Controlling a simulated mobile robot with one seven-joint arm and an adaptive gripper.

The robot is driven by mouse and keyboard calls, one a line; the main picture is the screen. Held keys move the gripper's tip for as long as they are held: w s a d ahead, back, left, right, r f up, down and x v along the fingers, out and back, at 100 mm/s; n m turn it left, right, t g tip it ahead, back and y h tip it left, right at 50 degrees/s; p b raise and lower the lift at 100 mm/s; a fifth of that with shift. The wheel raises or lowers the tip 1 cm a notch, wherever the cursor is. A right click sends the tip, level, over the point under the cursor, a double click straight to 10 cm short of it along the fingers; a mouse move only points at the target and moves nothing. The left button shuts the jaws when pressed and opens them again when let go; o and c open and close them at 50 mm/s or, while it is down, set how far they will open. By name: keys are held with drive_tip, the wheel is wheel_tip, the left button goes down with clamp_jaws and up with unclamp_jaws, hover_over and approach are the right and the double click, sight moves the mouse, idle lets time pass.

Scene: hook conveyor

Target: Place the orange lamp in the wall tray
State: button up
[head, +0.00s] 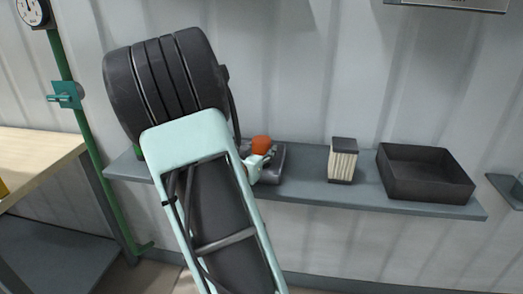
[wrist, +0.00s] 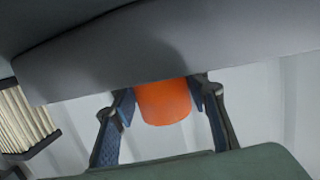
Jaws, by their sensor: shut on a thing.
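The orange lamp (head: 261,144) shows as a small orange cap above the shelf, left of centre in the head view. In the wrist view the orange lamp (wrist: 163,102) sits between the two fingers of my gripper (wrist: 163,118). My gripper (head: 257,167) is shut on it, and my arm hides part of this area in the head view. A dark open box-shaped tray (head: 425,192) stands at the right end of the shelf, apart from my gripper. It looks empty.
A grey shelf (head: 309,165) runs along the corrugated wall. A ribbed filter with dark ends (head: 342,163) stands between my gripper and the tray; it also shows in the wrist view (wrist: 24,117). A dark grey block (head: 274,168) is behind my gripper. A bench (head: 40,150) is at left.

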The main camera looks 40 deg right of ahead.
drive_tip(key=o, duration=1.2)
drive_tip(key=p+v, duration=0.1)
drive_tip(key=v, duration=1.1)
drive_tip(key=shift+w+a+r+p, duration=0.1)
drive_tip(key=shift+p, duration=0.25)
drive_tip(key=shift+r, duration=0.1)
